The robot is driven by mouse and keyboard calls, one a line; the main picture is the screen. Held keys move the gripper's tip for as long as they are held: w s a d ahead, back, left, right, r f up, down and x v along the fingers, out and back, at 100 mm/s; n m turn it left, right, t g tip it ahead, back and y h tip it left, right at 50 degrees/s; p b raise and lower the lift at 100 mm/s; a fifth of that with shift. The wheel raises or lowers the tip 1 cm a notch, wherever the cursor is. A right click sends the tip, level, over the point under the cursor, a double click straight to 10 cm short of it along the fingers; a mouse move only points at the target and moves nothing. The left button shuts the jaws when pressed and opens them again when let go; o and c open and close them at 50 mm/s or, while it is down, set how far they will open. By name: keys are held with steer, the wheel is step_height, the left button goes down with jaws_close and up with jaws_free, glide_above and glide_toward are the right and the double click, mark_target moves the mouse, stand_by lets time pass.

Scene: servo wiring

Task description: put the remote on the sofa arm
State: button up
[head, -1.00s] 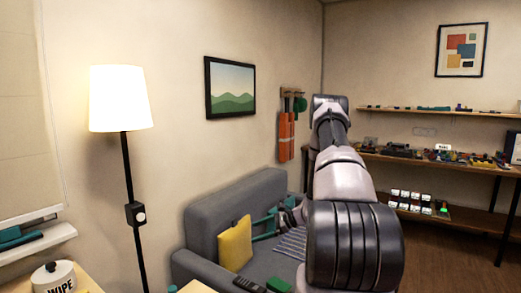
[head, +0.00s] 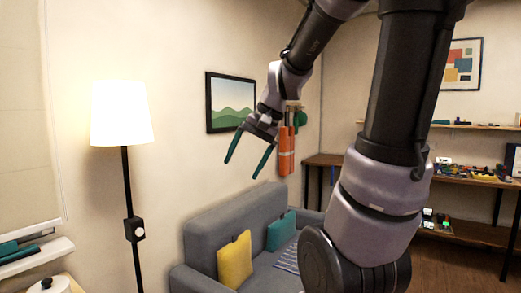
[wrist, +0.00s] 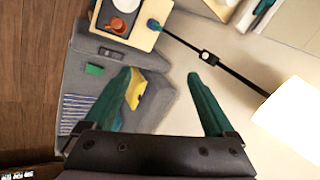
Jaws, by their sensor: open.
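The grey sofa (head: 205,245) stands against the wall in the head view, and its near end runs out of the bottom edge. In the wrist view a small dark shape that looks like the remote (wrist: 110,53) lies at the sofa arm (wrist: 137,62) beside the side table. The remote does not show in the head view now. My gripper (head: 243,168) is raised above the sofa, in front of the wall picture. Its teal fingers are wide apart with nothing between them in the wrist view (wrist: 160,75).
A green block (wrist: 95,69) lies near the remote. Yellow (head: 235,260) and teal (head: 281,231) cushions and a striped cloth (head: 287,259) are on the sofa. A side table (wrist: 142,37) holds a tray with an orange-brown cup (wrist: 118,25). A floor lamp (head: 122,115) stands at left.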

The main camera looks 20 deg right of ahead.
steer(key=s+r+n+t+h, duration=0.2)
steer(key=s+r+t, duration=0.1)
steer(key=s, duration=0.5)
steer(key=shift+s+d+r, duration=0.3)
steer(key=shift+d+r, duration=0.15)
steer(key=shift+r, duration=0.3)
stand_by(0.4)
